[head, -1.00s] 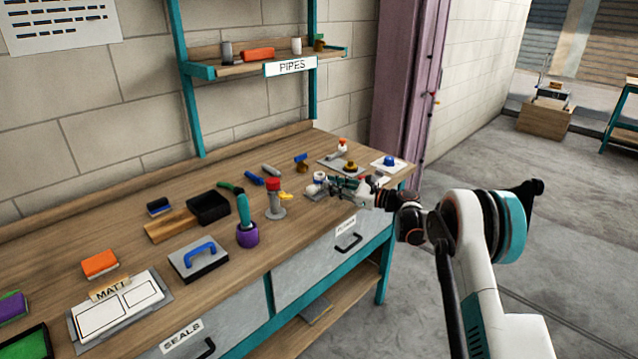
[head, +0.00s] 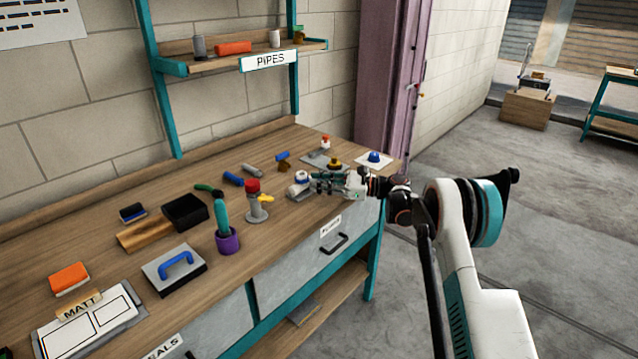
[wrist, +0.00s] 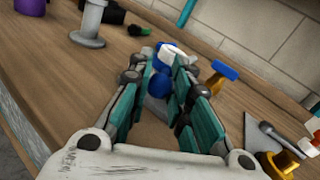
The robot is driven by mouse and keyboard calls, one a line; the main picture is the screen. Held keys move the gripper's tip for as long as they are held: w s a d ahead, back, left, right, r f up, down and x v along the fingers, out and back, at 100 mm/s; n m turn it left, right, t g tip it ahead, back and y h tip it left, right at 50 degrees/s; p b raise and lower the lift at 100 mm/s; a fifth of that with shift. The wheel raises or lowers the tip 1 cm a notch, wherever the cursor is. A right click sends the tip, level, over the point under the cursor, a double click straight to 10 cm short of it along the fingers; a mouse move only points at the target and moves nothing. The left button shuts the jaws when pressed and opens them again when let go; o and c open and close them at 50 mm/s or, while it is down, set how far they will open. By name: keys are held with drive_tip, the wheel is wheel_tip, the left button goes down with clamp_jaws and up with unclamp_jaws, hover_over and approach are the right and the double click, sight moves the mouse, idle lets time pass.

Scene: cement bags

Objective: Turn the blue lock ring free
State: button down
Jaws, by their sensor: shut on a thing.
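The blue lock ring (wrist: 159,86) shows in the wrist view between my fingertips, with a white part and more blue just beyond it. In the head view the white fitting with blue on it (head: 301,177) lies low on the bench, at the tip of my gripper (head: 316,181). My gripper also shows in the wrist view (wrist: 163,88), its teal fingers closed on the blue ring from both sides. The fingers hide part of the ring, and I cannot tell how far it is turned.
A grey stand with a red top (head: 256,202) is left of the fitting. A blue-topped T-shaped piece (wrist: 224,72) stands right of my fingers. A yellow knob piece (head: 334,163) and a blue dome on a white plate (head: 374,158) are at the bench's right end.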

drive_tip(key=c, duration=1.4)
unclamp_jaws()
drive_tip(key=shift+d, duration=0.1)
drive_tip(key=v, duration=1.2)
drive_tip(key=shift+r, duration=0.1)
